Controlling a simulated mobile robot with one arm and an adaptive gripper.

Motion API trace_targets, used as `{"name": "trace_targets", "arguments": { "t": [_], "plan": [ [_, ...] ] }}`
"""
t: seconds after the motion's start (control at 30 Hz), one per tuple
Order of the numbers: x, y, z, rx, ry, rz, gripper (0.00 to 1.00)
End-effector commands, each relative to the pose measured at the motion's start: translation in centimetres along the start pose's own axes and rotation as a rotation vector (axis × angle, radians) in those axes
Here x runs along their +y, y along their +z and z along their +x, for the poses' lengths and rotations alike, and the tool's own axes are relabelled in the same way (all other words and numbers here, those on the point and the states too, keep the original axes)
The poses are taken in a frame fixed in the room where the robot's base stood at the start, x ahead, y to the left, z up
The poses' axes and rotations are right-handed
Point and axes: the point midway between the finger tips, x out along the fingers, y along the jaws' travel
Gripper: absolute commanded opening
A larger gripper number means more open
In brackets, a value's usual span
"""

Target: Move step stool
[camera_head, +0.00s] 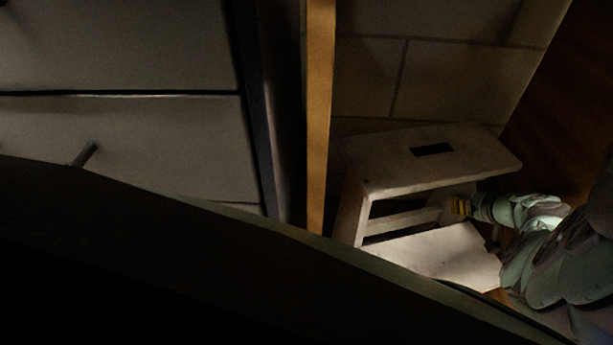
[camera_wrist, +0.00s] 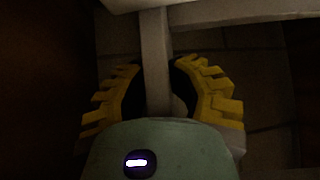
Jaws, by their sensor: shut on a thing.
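The step stool (camera_head: 400,168) is pale, with a slotted top and a lower step (camera_head: 447,258). The stool's feet are mostly hidden in the head view.
A grey drawer front with a handle (camera_head: 84,155) stands at the left. A narrow wooden upright (camera_head: 319,110) is just left of the stool. A brown wooden surface (camera_head: 560,95) bounds the right. The scene is dim.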

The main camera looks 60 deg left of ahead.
Motion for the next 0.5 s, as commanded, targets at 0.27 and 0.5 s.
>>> {"name": "trace_targets", "arguments": {
  "t": [0.27,0.5],
  "plan": [
    [-0.22,0.25,0.57,-0.012,0.007,-0.004,0.00],
    [-0.44,0.23,0.64,-0.012,0.000,-0.003,0.38]
  ]
}}
